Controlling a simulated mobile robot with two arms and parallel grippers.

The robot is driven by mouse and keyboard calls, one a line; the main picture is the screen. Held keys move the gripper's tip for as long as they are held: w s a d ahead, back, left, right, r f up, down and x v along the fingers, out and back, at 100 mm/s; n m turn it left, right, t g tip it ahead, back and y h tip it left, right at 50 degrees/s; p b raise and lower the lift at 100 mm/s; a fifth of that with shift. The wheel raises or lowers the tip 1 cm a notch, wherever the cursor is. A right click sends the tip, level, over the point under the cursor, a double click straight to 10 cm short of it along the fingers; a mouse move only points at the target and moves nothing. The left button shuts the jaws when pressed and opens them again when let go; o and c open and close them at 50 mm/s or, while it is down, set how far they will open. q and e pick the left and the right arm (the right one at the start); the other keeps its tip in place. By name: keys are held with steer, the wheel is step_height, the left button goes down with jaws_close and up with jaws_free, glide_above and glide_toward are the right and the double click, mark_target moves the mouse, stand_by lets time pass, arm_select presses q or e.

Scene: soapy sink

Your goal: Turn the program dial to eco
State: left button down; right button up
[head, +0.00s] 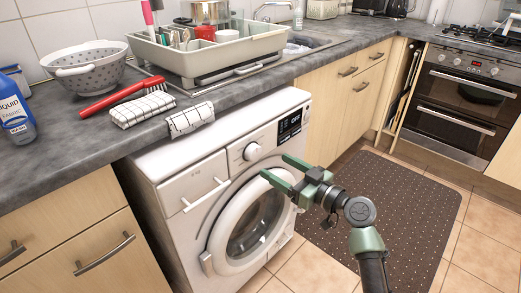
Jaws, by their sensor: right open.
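The white washing machine (172,165) stands under the counter in the middle of the head view. Its round program dial (252,151) is on the front panel, left of a dark display (290,125). The dial's marks are too small to read. My right gripper (274,167) is open and empty, in front of the machine near the top of the round door (222,232). Its fingers point left toward the panel, to the right of and a little below the dial. I cannot tell whether a finger touches the machine. My left gripper is not in view.
The grey counter (62,140) holds a colander (88,68), a red brush (122,97), folded cloths (143,108), a blue bottle (15,120) and a dish rack (205,58). A dark mat (390,205) covers the floor at right. An oven (462,95) stands at the back right.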

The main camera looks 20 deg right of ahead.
mark_target(257, 155)
steer(key=x, duration=0.7)
steer(key=shift+w+a, duration=0.1)
steer(key=c, duration=1.4)
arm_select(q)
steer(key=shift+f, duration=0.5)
